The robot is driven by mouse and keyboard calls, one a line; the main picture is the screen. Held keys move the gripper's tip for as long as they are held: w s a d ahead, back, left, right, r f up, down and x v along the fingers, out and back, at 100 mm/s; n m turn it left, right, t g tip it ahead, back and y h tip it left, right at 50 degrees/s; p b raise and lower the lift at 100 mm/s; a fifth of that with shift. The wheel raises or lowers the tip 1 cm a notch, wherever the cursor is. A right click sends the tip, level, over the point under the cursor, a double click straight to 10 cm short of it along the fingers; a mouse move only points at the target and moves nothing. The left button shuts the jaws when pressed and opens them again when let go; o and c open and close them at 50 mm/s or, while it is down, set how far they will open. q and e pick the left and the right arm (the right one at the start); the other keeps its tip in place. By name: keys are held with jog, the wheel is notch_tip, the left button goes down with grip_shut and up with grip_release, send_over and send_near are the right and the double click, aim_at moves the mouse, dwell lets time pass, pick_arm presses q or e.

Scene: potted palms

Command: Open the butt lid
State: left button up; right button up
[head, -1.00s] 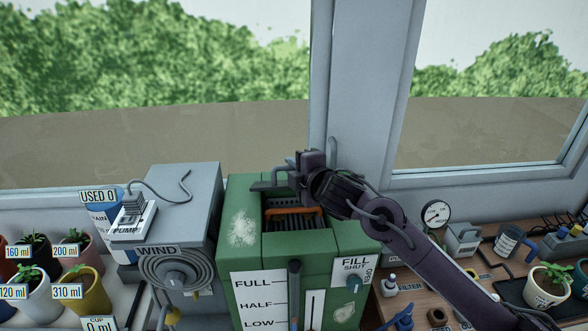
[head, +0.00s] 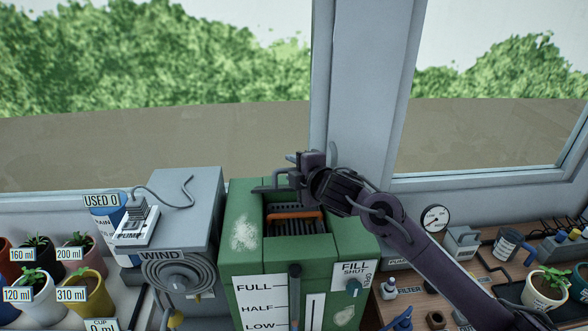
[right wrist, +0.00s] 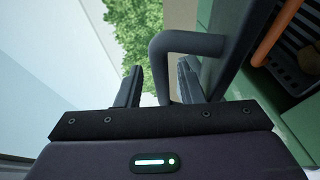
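The green butt (head: 240,285) stands at the bottom centre of the head view. Its top has a rectangular opening with an orange bar (head: 295,219) and dark slats inside. My right gripper (head: 285,178) is at the rear edge of the butt's top. In the right wrist view its two fingers (right wrist: 160,84) are apart. A dark bent handle (right wrist: 192,42) has one leg between them, with a gap showing beside the left finger. My left gripper is not in view.
A grey box with a coiled hose (head: 178,275) stands close on the left, with potted plants beyond. A window post (head: 365,90) rises close behind my right gripper. A wooden bench (head: 470,295) with a gauge (head: 435,218) and small items lies to the right.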

jog(key=shift+s+d, duration=0.1)
jog(key=shift+s, duration=0.1)
jog(key=b+v, duration=0.2)
jog(key=v, duration=0.5)
jog(key=shift+r, duration=0.15)
jog(key=shift+s, duration=0.15)
jog(key=shift+c, duration=0.2)
